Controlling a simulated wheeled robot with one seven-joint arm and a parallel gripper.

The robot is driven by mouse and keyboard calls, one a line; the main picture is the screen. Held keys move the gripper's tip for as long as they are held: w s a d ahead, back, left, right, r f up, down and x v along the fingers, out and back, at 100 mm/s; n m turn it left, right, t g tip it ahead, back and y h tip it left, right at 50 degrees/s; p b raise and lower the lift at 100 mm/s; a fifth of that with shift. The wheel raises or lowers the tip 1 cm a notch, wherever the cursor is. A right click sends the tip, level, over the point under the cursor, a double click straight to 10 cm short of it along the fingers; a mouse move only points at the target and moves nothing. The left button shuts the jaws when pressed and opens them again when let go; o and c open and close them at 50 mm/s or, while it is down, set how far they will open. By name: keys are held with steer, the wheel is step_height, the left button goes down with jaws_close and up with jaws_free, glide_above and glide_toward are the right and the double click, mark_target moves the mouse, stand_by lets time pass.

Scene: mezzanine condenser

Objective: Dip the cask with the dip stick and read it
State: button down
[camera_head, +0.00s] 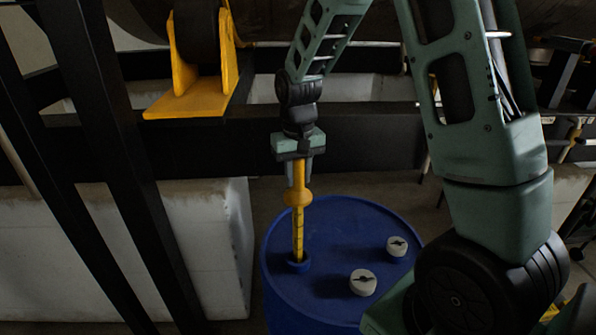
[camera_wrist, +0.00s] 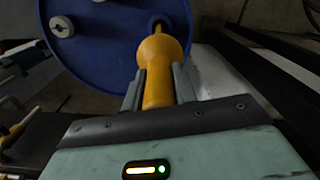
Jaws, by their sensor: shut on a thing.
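The blue cask (camera_head: 330,225) stands upright below my gripper, with an open bung hole (camera_head: 299,264) at the left of its top. The yellow dip stick (camera_head: 298,225) has dark marks along its lower part and a wide collar. My gripper (camera_head: 299,180) is shut on the stick above the collar. The stick hangs nearly upright, and its lower end meets the hole; how far it reaches inside is hidden. In the wrist view the stick (camera_wrist: 158,75) runs from between the fingers (camera_wrist: 158,88) to the hole in the cask top (camera_wrist: 105,40).
Two pale caps, one near (camera_head: 363,282) and one farther right (camera_head: 397,246), sit on the cask top. A dark beam (camera_head: 370,140) runs behind the cask. Black posts (camera_head: 110,150) and a white block (camera_head: 205,240) stand left.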

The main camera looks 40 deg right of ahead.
mark_target(298, 238)
steer(key=shift+f+b, duration=6.75)
steer(key=shift+f, duration=3.95)
